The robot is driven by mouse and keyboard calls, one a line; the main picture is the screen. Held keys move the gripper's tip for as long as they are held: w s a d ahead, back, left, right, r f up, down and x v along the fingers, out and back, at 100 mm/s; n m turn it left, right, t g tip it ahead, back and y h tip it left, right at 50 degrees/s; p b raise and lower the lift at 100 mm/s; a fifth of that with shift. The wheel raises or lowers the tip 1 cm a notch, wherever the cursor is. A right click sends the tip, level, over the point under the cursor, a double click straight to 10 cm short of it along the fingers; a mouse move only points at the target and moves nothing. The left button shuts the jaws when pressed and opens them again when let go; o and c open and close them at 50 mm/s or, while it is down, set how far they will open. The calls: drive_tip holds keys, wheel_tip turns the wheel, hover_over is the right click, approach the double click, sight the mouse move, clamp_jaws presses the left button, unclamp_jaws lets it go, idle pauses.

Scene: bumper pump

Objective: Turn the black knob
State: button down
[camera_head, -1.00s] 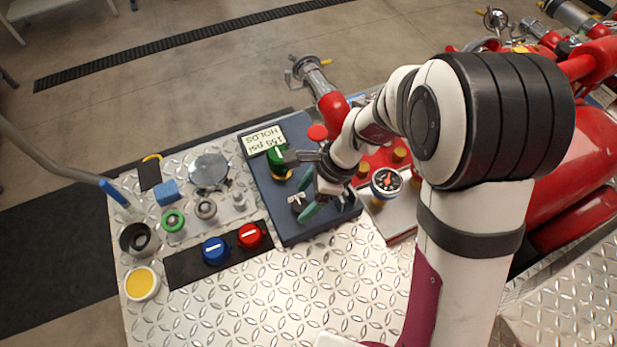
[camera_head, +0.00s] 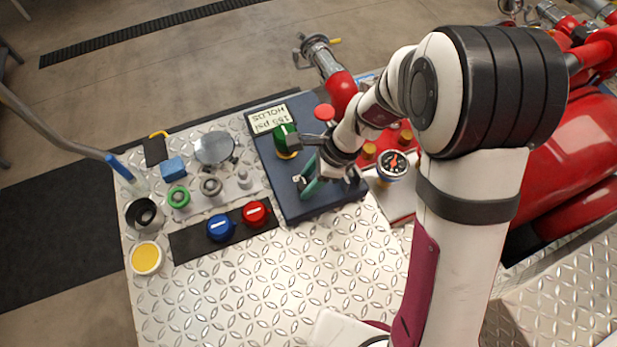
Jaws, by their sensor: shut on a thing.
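A dark blue panel (camera_head: 325,206) sits on the metal deck. It carries a green knob (camera_head: 287,137) at its upper left and a small display (camera_head: 268,119) reading about 153 psi and HOLDS. My gripper (camera_head: 304,180) is low over the lower left of this panel, with its teal fingers close together. It is shut on the black knob (camera_head: 299,182). Only a small dark part with a pale mark shows between the fingers; the rest is hidden by the gripper. How far the knob is turned cannot be told.
A red mushroom button (camera_head: 324,112) and a round gauge (camera_head: 393,165) stand close to my wrist. Blue (camera_head: 219,228) and red (camera_head: 256,213) knobs sit on a black strip to the left. The deck in front (camera_head: 270,290) is clear.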

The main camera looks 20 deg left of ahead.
drive_tip(key=n+g, duration=0.1)
drive_tip(key=n, duration=0.2)
drive_tip(key=shift+w+a+n+h, duration=0.1)
drive_tip(key=shift+n+h, duration=0.3)
drive_tip(key=n+g+h, duration=0.1)
drive_tip(key=n, duration=0.2)
drive_tip(key=shift+n, duration=0.3)
drive_tip(key=n, duration=0.2)
drive_tip(key=n+g+h, duration=0.1)
drive_tip(key=n, duration=0.1)
drive_tip(key=shift+a+h, duration=0.2)
drive_tip(key=shift+h, duration=0.1)
drive_tip(key=shift+n+h, duration=0.7)
drive_tip(key=shift+n, duration=1.4)
drive_tip(key=shift+c, duration=1.9)
unclamp_jaws()
